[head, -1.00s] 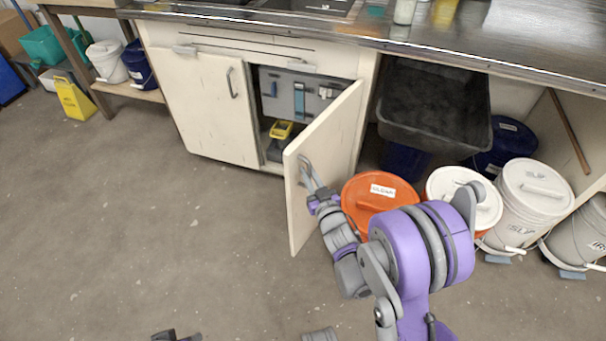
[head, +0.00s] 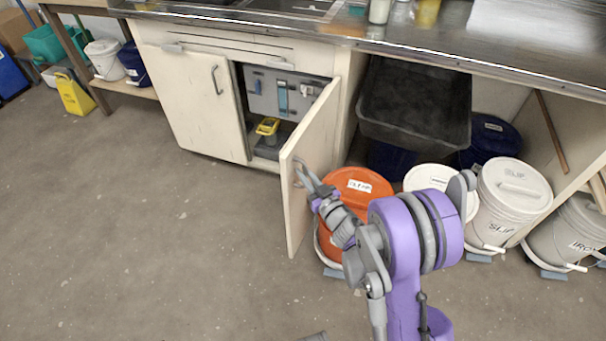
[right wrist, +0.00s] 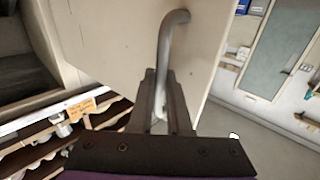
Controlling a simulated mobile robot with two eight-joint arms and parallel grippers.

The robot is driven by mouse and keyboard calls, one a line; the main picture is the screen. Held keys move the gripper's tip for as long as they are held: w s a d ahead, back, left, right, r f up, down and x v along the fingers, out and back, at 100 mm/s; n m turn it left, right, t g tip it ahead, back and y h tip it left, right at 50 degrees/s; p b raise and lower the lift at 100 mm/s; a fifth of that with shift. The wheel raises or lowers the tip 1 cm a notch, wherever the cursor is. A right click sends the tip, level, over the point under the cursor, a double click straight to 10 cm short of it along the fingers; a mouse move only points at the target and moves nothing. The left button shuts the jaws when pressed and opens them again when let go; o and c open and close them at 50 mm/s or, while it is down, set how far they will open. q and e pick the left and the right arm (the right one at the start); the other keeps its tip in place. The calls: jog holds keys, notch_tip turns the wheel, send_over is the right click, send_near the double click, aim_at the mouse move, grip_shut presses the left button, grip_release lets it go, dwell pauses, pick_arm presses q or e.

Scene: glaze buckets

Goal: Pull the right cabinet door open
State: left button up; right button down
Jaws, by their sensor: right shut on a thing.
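The right cabinet door (head: 307,165) is a cream panel, swung well open toward the front, with the cabinet interior showing to its left. Its grey bar handle (right wrist: 168,50) shows in the right wrist view. My right gripper (head: 307,180) is at the handle on the door's outer face. In the right wrist view my right gripper (right wrist: 162,105) has its two dark fingers on either side of the handle's lower part, shut on it. The left cabinet door (head: 203,100) is closed. My left gripper is not clearly in view.
An orange-lidded bucket (head: 350,186) stands close to the right of the door. White buckets (head: 514,190) and a black tub (head: 415,105) are further right. A yellow tool (head: 267,126) sits inside the cabinet.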

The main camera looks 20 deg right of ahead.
jog(key=shift+d, duration=0.25)
jog(key=c, duration=1.2)
grip_release()
jog(key=shift+o, duration=0.2)
jog(key=shift+s, duration=0.15)
jog(key=s+d+b, duration=0.1)
jog(key=s, duration=0.9)
jog(key=shift+s+d, duration=0.15)
jog(key=shift+s, duration=0.1)
